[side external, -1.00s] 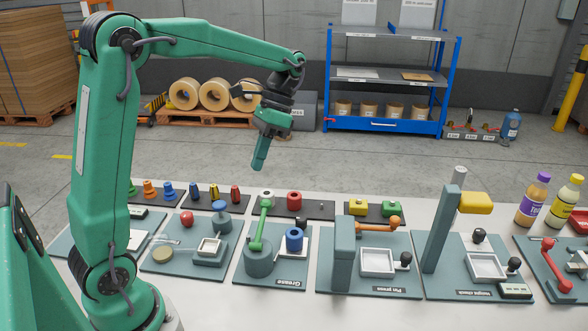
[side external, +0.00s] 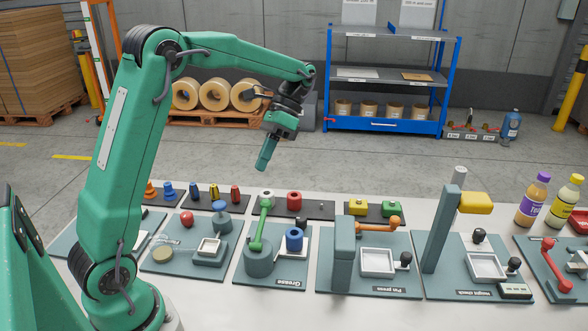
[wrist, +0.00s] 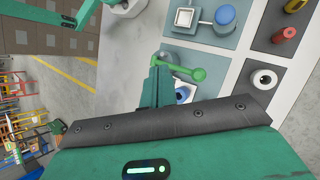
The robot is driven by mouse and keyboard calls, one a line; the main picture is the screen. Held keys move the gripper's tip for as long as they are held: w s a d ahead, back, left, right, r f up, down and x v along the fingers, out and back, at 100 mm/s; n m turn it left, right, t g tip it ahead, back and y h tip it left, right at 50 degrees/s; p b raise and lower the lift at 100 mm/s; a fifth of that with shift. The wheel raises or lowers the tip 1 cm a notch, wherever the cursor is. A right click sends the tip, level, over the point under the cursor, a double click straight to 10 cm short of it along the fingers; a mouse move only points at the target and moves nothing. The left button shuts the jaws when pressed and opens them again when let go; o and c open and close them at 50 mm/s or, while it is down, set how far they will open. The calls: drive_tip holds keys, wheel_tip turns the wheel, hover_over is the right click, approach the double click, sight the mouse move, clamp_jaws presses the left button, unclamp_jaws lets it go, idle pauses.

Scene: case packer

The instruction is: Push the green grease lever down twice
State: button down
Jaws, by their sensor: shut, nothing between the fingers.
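The green grease lever (side external: 258,226) rises from a round grey-green post (side external: 258,262) on the plate labelled Grease (side external: 285,275). Its arm is raised and slants toward the back of the plate. In the wrist view the lever (wrist: 185,68) shows just beyond my closed fingers (wrist: 158,66), which partly hide the post and the blue part (wrist: 183,93).
Left of the grease plate is a station with a red knob (side external: 187,219) and a blue-topped post (side external: 220,207). The Pin press (side external: 343,255) stands to the right. Behind, a dark mat holds a white part (side external: 267,193) and a red part (side external: 294,200). The air around my gripper is clear.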

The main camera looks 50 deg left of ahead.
sight(268, 202)
drive_tip(key=shift+f, duration=0.15)
drive_tip(key=shift+w+a+f, duration=0.15)
drive_tip(key=shift+f, duration=1.25)
drive_tip(key=shift+w+a+f, duration=0.15)
drive_tip(key=shift+f, duration=1.2)
drive_tip(key=shift+w+a+f, duration=0.15)
drive_tip(key=shift+f, duration=1.25)
